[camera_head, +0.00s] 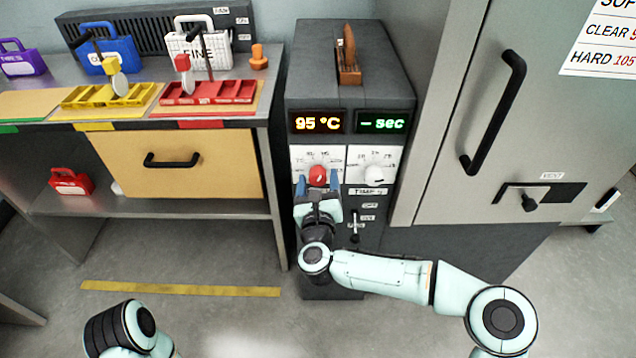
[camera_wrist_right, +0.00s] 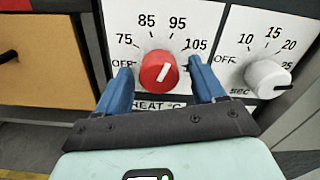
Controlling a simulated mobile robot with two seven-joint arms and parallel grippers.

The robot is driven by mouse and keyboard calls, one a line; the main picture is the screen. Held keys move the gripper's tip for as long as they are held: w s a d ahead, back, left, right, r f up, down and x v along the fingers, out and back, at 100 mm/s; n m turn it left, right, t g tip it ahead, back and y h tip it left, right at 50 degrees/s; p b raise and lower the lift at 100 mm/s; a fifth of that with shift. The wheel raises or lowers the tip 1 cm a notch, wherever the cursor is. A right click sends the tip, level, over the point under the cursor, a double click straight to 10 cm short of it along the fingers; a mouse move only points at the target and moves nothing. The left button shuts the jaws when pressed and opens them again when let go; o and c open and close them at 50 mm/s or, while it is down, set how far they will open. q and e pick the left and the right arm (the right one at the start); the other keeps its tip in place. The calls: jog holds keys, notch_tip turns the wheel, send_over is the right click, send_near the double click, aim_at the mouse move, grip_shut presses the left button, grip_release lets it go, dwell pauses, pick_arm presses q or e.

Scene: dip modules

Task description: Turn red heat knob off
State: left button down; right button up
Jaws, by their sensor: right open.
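The red heat knob (camera_head: 317,174) is on the white dial panel of the dark control unit, under the orange 95 °C display (camera_head: 318,122). In the wrist view the red knob (camera_wrist_right: 158,71) has a white pointer line that points up and slightly right, toward 95. OFF is at the dial's left end. My right gripper (camera_head: 317,185) is at the panel with its blue fingers open, one on each side of the knob. The fingers show in the wrist view too (camera_wrist_right: 160,82); I cannot tell whether they touch it. My left gripper is out of view.
A white timer knob (camera_head: 374,174) is just right of the red knob, under a green "- sec" display (camera_head: 381,123). A small lever (camera_head: 355,228) is below. A workbench (camera_head: 228,209) stands left and a grey cabinet (camera_head: 436,147) right.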

jog(key=c, duration=1.1)
jog(key=shift+o, duration=0.2)
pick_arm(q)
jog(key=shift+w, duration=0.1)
